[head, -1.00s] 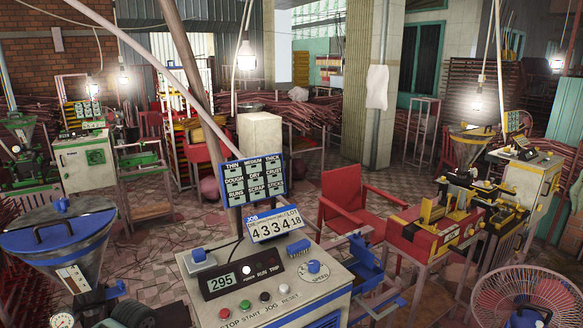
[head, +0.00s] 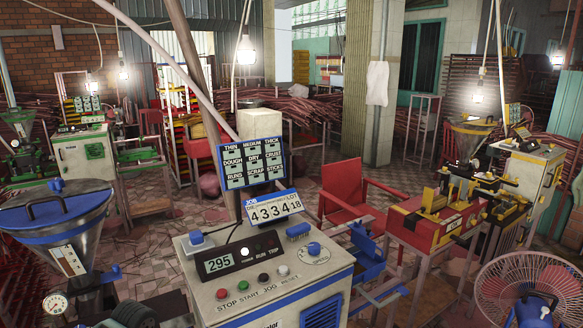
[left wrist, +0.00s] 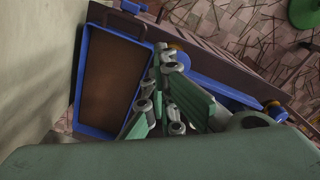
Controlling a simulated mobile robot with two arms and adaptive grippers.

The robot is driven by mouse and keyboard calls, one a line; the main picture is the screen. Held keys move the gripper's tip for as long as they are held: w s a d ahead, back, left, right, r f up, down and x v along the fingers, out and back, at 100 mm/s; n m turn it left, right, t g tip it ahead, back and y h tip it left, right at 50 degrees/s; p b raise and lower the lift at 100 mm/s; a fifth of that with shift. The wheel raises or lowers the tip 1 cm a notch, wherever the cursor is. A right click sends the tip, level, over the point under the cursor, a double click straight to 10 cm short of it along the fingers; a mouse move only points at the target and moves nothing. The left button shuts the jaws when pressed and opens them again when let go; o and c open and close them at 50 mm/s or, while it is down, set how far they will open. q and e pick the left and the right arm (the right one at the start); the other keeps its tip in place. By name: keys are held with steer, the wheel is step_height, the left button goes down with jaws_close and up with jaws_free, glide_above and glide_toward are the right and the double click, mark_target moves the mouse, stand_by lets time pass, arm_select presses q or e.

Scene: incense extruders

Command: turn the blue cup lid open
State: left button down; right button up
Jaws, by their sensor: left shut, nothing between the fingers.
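The blue cup lid (head: 55,203) is a round blue disc with a dark arched handle. It sits on the metal, funnel-shaped cup (head: 85,243) at the left of the head view, and it appears closed. Neither gripper shows in the head view. In the left wrist view my left gripper (left wrist: 163,75) shows as green and grey links. It is shut and empty, above a blue-edged machine part. The blue lid cannot be made out in the left wrist view. My right gripper is in neither view.
A control cabinet (head: 265,290) with buttons and a display stands right of the cup. A blue-rimmed tray (left wrist: 82,75) lies beside my left gripper. Tiled floor shows between the machines.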

arm_select(q)
steer(key=shift+s+d+f, duration=0.1)
steer(key=shift+s+f, duration=0.15)
steer(key=shift+f, duration=0.1)
steer(key=shift+a, duration=0.2)
steer(key=shift+p, duration=0.45)
steer(key=shift+s+a+p, duration=0.2)
steer(key=shift+s+p, duration=0.05)
steer(key=shift+p, duration=0.9)
steer(key=shift+w+a+r+p, duration=0.1)
steer(key=shift+a+r+p, duration=0.05)
steer(key=shift+p, duration=1.25)
steer(key=shift+s+a+p, duration=0.3)
steer(key=shift+s+p, duration=0.05)
steer(key=shift+p, duration=0.9)
steer(key=shift+a, duration=0.2)
steer(key=shift+p, duration=0.3)
